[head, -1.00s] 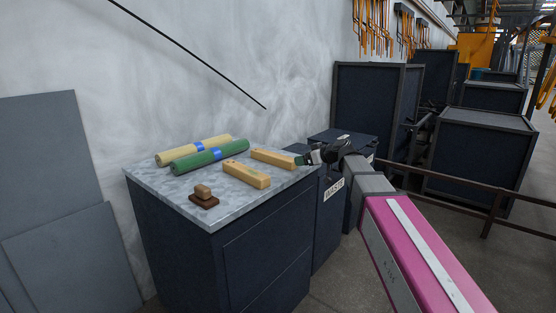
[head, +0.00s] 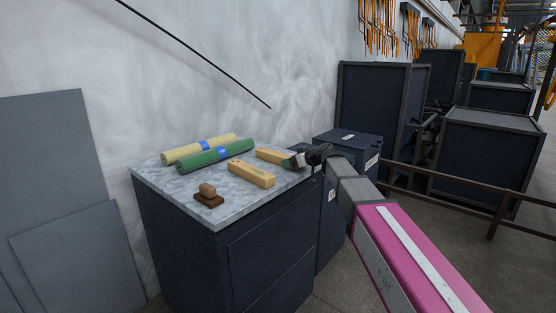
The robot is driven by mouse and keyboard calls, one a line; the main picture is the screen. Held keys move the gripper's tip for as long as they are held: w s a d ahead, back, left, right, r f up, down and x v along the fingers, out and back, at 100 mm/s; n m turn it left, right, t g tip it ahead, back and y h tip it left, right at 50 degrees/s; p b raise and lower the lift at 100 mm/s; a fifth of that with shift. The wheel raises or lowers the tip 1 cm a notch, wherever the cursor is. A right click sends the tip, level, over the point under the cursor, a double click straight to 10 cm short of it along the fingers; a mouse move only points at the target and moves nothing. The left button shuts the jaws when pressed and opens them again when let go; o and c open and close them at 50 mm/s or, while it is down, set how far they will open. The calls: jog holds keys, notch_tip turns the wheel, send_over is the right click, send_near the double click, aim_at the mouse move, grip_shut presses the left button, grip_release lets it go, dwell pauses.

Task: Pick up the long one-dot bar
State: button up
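Two yellow bars lie on the marbled top (head: 228,207) of a dark cabinet. The nearer bar (head: 250,175) lies in the middle of the top. The farther bar (head: 270,155) lies behind it and to the right, its right end close to or behind my gripper. The dots on the bars are too small to count, so I cannot tell which is the one-dot bar. My gripper (head: 290,162) is low over the right edge of the top, at the farther bar's right end. Its fingers are too small and dark to show whether they are open or touching the bar.
A small brown block on a darker base (head: 208,196) sits at the front left. A dark bin (head: 348,142) stands right of the cabinet. A wall is behind.

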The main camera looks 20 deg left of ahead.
jog(key=c, duration=1.1)
jog(key=shift+r, duration=0.1)
